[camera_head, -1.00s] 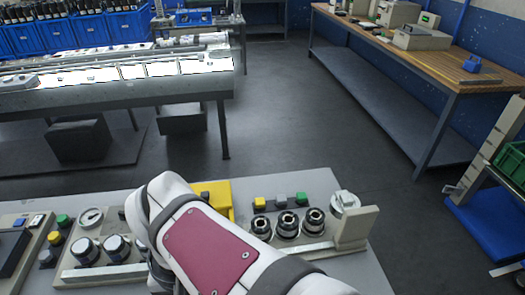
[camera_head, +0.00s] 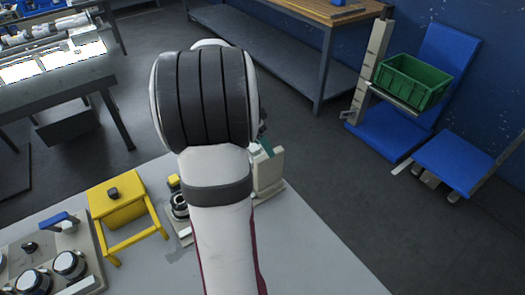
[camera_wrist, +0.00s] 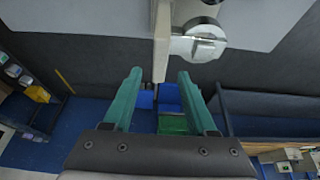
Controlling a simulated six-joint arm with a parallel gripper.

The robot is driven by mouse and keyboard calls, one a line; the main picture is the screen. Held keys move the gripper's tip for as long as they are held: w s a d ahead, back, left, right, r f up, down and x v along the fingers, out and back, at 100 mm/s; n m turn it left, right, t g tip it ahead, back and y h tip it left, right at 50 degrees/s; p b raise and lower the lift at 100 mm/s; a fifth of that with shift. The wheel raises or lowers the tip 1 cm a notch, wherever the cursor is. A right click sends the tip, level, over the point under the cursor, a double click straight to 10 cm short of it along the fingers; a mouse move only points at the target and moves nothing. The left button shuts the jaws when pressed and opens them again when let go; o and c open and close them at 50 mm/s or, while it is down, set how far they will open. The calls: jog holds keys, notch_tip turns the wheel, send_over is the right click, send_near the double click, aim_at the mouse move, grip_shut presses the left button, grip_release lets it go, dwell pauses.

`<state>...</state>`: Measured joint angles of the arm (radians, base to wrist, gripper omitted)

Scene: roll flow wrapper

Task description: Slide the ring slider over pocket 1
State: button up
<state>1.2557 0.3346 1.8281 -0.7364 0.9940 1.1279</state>
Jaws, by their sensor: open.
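My gripper (camera_wrist: 160,76) is open, with two teal fingers apart and no object gripped. In the wrist view, the end of an upright beige plate (camera_wrist: 161,45) shows between the fingertips; I cannot tell whether they touch. A round slotted metal knob (camera_wrist: 198,40) is beside that plate. In the head view, my arm hides most of the panel, and a teal finger shows by the beige end block (camera_head: 268,172). One black round socket (camera_head: 180,205) shows left of my arm, near a yellow button (camera_head: 173,182). I cannot identify the ring slider or pocket 1 for certain.
A yellow stand (camera_head: 118,212) with a black knob is left of my arm. A panel with round dials (camera_head: 68,262) sits at the lower left. The grey tabletop (camera_head: 310,250) is clear at right. A green crate (camera_head: 412,82) stands beyond, off the table.

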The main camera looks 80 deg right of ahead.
send_over(268, 172)
jog(key=d, duration=0.2)
jog(key=f, duration=0.5)
jog(key=shift+a+f, duration=0.25)
jog(key=shift+f, duration=0.15)
jog(key=shift+c, duration=0.3)
grip_shut()
dwell(0.3)
